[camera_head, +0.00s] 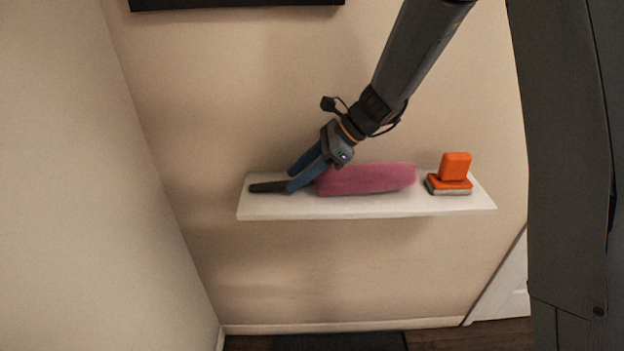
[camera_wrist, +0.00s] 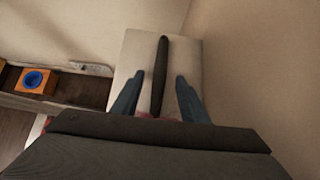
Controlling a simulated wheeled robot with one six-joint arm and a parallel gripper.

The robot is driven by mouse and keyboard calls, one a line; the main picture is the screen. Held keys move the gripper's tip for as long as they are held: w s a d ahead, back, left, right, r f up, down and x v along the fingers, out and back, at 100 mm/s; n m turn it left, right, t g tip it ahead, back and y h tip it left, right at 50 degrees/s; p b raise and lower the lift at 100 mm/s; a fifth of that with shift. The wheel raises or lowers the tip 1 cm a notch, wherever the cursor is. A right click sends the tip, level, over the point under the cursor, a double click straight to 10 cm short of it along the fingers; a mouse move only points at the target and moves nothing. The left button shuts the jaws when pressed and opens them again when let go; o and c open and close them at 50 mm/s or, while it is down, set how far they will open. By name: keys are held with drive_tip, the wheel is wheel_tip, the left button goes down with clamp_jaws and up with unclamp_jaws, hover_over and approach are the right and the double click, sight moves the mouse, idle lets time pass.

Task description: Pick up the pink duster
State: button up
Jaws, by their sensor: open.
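The pink duster (camera_head: 367,179) lies on its side along a white wall shelf, with its dark handle (camera_head: 268,187) pointing left. My gripper (camera_head: 290,180) is at the handle, close to where it meets the pink head. In the wrist view, the handle (camera_wrist: 160,75) runs between the two blue fingers of my gripper (camera_wrist: 155,88), with a gap on each side. The jaws are open and not closed on it. Only a sliver of the pink head shows there, mostly hidden by my gripper body.
The white shelf (camera_head: 400,207) is narrow and fixed to the beige wall. An orange scrubber or sponge pair (camera_head: 455,168) sits right of the pink head. In the wrist view, an orange block with a blue round top (camera_wrist: 36,79) lies on a dark surface at left.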

drive_tip(key=shift+x, duration=0.8)
drive_tip(key=shift+c, duration=0.4)
clamp_jaws()
